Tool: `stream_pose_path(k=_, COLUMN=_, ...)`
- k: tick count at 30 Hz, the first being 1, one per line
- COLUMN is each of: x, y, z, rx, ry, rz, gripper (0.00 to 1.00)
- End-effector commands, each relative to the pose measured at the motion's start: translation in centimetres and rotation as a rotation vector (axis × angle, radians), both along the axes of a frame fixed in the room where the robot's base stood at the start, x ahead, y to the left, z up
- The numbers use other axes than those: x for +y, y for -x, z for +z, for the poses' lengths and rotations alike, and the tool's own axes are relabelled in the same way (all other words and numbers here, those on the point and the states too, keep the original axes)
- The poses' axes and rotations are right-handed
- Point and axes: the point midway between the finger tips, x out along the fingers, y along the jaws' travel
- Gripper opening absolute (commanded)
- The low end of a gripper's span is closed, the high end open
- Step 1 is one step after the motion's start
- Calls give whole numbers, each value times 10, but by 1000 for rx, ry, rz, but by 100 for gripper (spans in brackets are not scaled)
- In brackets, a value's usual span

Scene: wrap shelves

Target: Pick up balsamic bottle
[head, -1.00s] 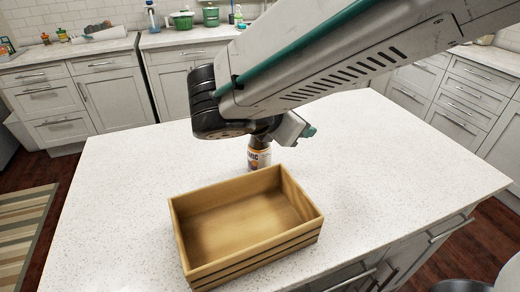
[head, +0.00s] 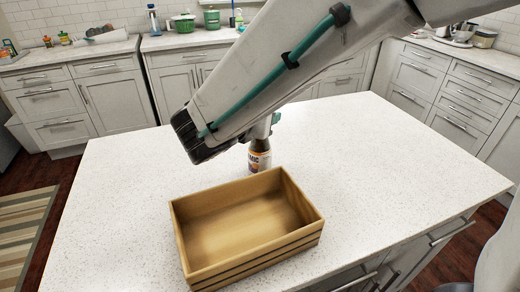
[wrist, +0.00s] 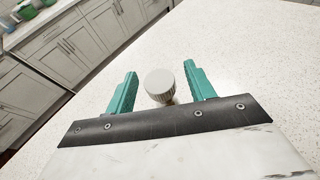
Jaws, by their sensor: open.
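The balsamic bottle (head: 259,160) stands upright on the white speckled island, just behind the wooden crate. Its label shows in the head view, while its upper part is mostly hidden by my arm. In the wrist view its pale round cap (wrist: 160,83) shows between the two teal fingers. My gripper (wrist: 158,80) is open, with one finger on each side of the cap and a gap on both sides. In the head view only a teal bit of my gripper (head: 275,119) shows beside the arm, above the bottle.
An empty wooden crate (head: 180,232) sits on the island (head: 390,170) close in front of the bottle. The island top is clear to the left and right. Counters with green pots (head: 184,22) stand at the back.

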Motion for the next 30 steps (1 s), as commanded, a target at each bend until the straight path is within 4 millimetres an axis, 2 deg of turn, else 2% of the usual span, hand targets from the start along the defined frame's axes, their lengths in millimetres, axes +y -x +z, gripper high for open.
stream_pose_path(k=5, x=0, y=0, z=0, rx=-1, ry=-1, rz=1, gripper=54)
stream_pose_path(k=9, x=0, y=0, z=0, rx=-1, ry=-1, rz=1, gripper=15)
stream_pose_path(k=11, x=0, y=0, z=0, rx=-1, ry=-1, rz=1, gripper=0)
stream_pose_path(k=22, x=1, y=0, z=4, rx=-2, ry=-1, rz=0, gripper=0)
stream_pose_path(k=26, x=1, y=0, z=21, rx=-5, ry=-5, rz=1, gripper=0)
stream_pose_path(k=30, x=1, y=0, z=50, rx=-6, ry=-5, rz=0, gripper=0)
